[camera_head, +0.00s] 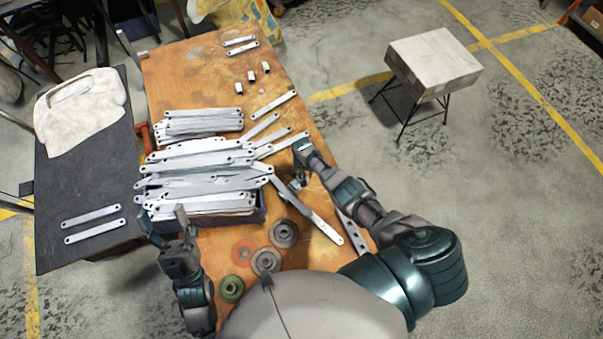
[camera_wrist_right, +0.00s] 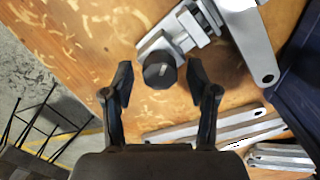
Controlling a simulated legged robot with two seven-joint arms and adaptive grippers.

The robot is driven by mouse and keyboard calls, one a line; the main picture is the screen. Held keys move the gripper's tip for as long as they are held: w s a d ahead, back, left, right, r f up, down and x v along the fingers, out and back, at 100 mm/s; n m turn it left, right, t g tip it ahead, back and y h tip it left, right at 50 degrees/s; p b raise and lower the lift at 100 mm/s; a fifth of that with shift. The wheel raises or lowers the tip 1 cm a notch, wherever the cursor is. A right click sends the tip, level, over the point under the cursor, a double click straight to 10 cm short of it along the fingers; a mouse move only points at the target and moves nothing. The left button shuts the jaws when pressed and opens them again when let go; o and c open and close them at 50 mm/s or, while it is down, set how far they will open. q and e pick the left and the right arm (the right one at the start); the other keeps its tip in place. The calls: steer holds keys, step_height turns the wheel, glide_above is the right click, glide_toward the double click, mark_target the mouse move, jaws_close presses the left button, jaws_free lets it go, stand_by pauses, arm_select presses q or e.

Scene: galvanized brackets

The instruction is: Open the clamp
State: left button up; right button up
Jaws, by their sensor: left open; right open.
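The clamp (camera_wrist_right: 185,38) is a metal device with a round black knob (camera_wrist_right: 159,76), on the wooden table in the right wrist view. It seems to sit by a long galvanized bracket (camera_wrist_right: 255,55). My right gripper (camera_wrist_right: 160,78) is open, its two fingers on either side of the knob in the picture; I cannot tell whether they touch it. In the head view my right gripper (camera_head: 303,158) is over the table's right part, hiding much of the clamp area. My left gripper (camera_head: 172,228) is open and empty at the front left, beside the blue bin.
Many brackets (camera_head: 200,165) are piled in and around a dark blue bin (camera_head: 258,213). Several round discs (camera_head: 267,260) lie at the table's front. A stool (camera_head: 433,62) stands on open floor right.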

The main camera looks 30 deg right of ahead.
steer(key=m, duration=0.3)
stand_by(0.4)
steer(key=c, duration=1.1)
